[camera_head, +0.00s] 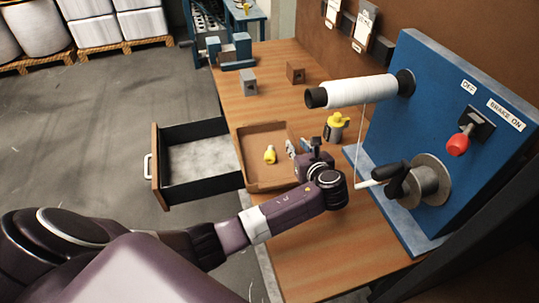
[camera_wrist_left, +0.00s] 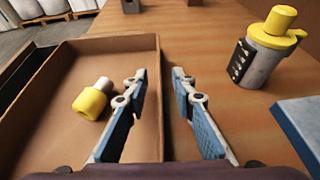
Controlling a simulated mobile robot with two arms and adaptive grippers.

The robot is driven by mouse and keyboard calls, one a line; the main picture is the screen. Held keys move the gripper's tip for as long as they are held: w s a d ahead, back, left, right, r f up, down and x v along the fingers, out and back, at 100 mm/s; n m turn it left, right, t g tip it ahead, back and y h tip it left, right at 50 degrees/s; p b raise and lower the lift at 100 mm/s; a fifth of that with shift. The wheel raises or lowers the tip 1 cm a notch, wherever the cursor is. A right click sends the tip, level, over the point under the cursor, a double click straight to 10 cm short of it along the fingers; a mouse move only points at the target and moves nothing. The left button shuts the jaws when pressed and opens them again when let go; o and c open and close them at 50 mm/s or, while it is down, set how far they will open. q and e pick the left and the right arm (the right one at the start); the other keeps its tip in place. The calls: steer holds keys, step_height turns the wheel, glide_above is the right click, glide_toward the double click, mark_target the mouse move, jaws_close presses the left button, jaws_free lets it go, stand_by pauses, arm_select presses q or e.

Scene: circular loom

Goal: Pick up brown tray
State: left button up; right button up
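The brown tray (camera_head: 250,164) is a shallow open box on the wooden table, and it also shows in the left wrist view (camera_wrist_left: 84,45). A small yellow and white bottle (camera_head: 270,155) lies in it; it shows in the left wrist view too (camera_wrist_left: 93,100). My left gripper (camera_head: 293,147) is at the tray's right side. In the left wrist view its fingers (camera_wrist_left: 160,76) are open, one on each side of the tray's right wall, with gaps showing. Whether the fingertips reach below the rim is unclear. My right gripper is not in view.
A yellow-topped grey container (camera_head: 336,126) stands right of the tray. The blue loom panel (camera_head: 440,120) with a white spool (camera_head: 360,91) and crank (camera_head: 388,180) rises at the right. An open drawer (camera_head: 190,160) juts out left.

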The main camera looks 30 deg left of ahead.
arm_select(q)
jaws_close()
steer(key=shift+r, duration=0.15)
stand_by(0.4)
